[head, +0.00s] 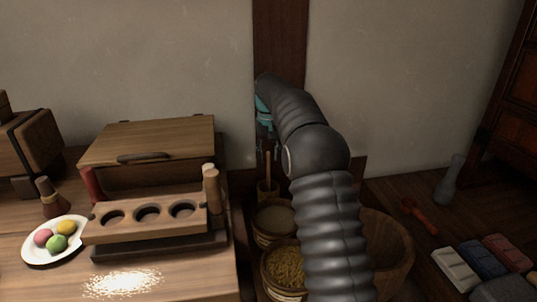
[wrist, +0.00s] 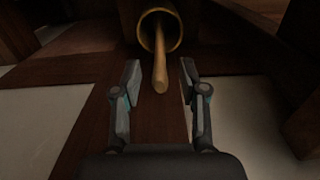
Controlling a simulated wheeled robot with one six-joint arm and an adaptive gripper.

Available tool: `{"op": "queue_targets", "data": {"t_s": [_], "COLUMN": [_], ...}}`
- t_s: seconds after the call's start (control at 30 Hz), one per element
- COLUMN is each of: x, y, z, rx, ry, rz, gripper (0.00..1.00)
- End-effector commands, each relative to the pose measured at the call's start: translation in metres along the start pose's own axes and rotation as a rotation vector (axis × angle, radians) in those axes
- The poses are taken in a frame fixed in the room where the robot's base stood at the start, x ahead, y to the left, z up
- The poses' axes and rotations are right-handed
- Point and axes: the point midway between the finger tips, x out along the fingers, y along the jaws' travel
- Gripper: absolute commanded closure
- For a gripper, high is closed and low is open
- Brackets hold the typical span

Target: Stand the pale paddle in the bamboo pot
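The bamboo pot (head: 266,194) stands on the floor by the wall, just right of the workbench in the head view. Its round rim and dark inside show at the top of the wrist view (wrist: 180,32). A pale wooden paddle (head: 268,165) stands in it, handle end up and leaning slightly; its lower end is hidden inside. In the wrist view the paddle (wrist: 160,62) points toward me, its handle tip between my fingers. My gripper (wrist: 160,78) is open above the pot, with a gap on each side of the handle. In the head view my arm partly hides it.
A large wooden tub (head: 390,245) is partly behind my arm. The workbench (head: 200,280) edge is close on the left.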

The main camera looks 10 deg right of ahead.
Motion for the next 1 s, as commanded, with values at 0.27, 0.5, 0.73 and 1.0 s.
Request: {"op": "queue_targets", "data": {"t_s": [0.27, 0.5, 0.73, 1.0], "x": [-0.003, -0.036, -0.075, -0.103], "y": [0.000, 0.000, 0.000, 0.000], "z": [0.000, -0.001, -0.001, -0.002], "rx": [0.000, 0.000, 0.000, 0.000], "ry": [0.001, 0.003, 0.003, 0.001], "rz": [0.000, 0.000, 0.000, 0.000], "gripper": [0.57, 0.57, 0.57, 0.57]}}
